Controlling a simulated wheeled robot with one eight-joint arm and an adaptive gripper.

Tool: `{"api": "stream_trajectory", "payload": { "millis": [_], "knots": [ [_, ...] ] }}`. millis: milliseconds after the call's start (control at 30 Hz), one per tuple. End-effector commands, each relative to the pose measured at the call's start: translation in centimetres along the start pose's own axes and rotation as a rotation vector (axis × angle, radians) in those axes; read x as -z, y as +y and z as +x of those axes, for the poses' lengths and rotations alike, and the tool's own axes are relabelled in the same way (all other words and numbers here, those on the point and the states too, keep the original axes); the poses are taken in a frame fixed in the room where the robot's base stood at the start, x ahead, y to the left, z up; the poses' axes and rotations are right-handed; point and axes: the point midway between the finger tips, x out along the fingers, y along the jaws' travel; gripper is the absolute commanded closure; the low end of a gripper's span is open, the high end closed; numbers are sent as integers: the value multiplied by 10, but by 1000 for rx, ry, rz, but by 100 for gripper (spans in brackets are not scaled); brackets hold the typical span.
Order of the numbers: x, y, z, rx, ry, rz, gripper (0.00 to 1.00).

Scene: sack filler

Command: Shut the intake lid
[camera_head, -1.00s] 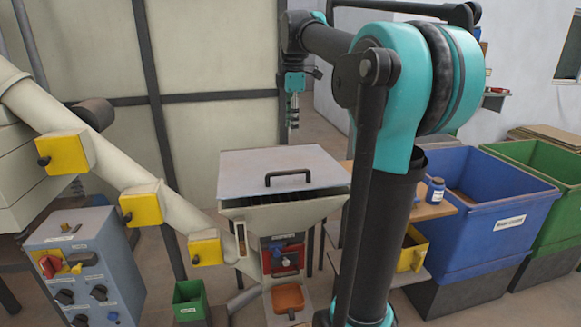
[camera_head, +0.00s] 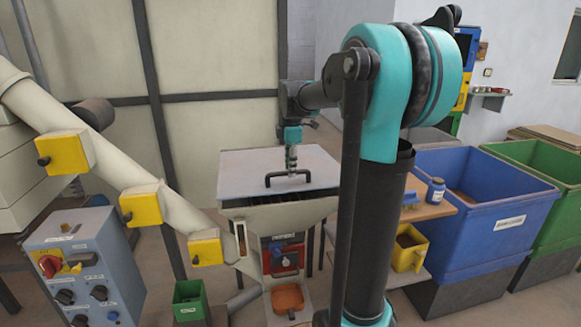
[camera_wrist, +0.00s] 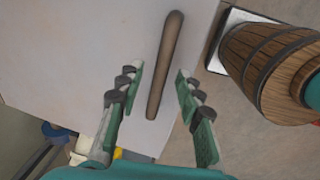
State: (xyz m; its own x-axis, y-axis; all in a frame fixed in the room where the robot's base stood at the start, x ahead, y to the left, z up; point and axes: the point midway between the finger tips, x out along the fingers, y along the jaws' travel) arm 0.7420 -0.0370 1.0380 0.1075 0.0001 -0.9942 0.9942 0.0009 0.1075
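The intake lid (camera_head: 245,170) is a grey plate on top of the pale hopper (camera_head: 285,218). A dark ribbed gap shows under its front edge; I cannot tell its exact tilt. Its dark bar handle (camera_head: 270,181) stands near the front edge. My gripper (camera_head: 291,170) points down over the handle's right part. In the wrist view the handle (camera_wrist: 166,62) runs lengthwise between the two spread fingers of my gripper (camera_wrist: 158,74), with space on both sides. The lid (camera_wrist: 85,50) fills the upper left there. My gripper is open and holds nothing.
A wooden barrel (camera_wrist: 265,60) is right of the lid in the wrist view. A sloping pipe with yellow boxes (camera_head: 140,205) and a grey control box (camera_head: 82,265) stand left. A wooden shelf (camera_head: 430,210) and a blue bin (camera_head: 475,215) stand right.

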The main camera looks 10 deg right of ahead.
Motion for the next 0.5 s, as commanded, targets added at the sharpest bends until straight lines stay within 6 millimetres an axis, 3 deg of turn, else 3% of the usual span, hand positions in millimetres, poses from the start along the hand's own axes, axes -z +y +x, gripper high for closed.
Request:
{"api": "stream_trajectory", "payload": {
  "millis": [267, 500],
  "knots": [
    [0, 0, 1, 0, 0, 0, 65],
    [0, 0, 1, 0, 0, 0, 95]
  ]
}}
